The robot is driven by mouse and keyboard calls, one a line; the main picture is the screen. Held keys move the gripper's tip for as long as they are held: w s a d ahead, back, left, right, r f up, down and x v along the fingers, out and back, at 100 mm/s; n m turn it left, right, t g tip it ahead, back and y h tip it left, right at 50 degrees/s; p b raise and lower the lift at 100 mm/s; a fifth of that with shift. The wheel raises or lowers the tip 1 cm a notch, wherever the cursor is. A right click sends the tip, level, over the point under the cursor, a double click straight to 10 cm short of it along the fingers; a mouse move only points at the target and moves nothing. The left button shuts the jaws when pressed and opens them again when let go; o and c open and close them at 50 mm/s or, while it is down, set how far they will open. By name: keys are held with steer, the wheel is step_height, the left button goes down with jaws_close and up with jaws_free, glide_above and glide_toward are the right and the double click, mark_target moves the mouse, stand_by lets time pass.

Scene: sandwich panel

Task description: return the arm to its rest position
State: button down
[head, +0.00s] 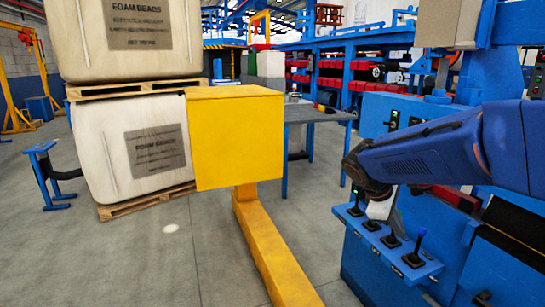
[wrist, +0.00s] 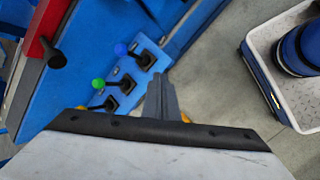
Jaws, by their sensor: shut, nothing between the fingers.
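My blue arm reaches in from the right in the head view. My gripper (head: 380,209) is pale and hangs from its end, over the blue lever panel (head: 428,268); its fingertips are hard to make out there. In the wrist view my gripper's grey fingers (wrist: 161,92) are together with nothing between them. They appear beside a row of black levers, one with a green knob (wrist: 98,84) and one with a blue knob (wrist: 121,49). I cannot tell whether the fingers touch a lever.
A blue machine (head: 385,113) stands behind and below the arm. A yellow box on a post (head: 238,140) stands mid-view. Stacked foam-bead sacks (head: 135,150) on pallets are at left. A grey-topped table (head: 318,114) is behind. Grey floor (head: 150,262) is open in front.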

steer(key=s+a+f+m+t+y, duration=0.1)
steer(key=s+a+m+y, duration=0.1)
steer(key=s, duration=0.6)
steer(key=s+a+f+m+t+y, duration=0.1)
steer(key=s+m, duration=0.3)
steer(key=s, duration=0.4)
steer(key=s+a+f+m+t+y, duration=0.1)
steer(key=s+a+m+y, duration=0.2)
steer(key=s, duration=0.5)
steer(key=shift+s+a+m+t, duration=0.2)
steer(key=shift+a+m+t, duration=0.1)
steer(key=shift+a+m, duration=0.25)
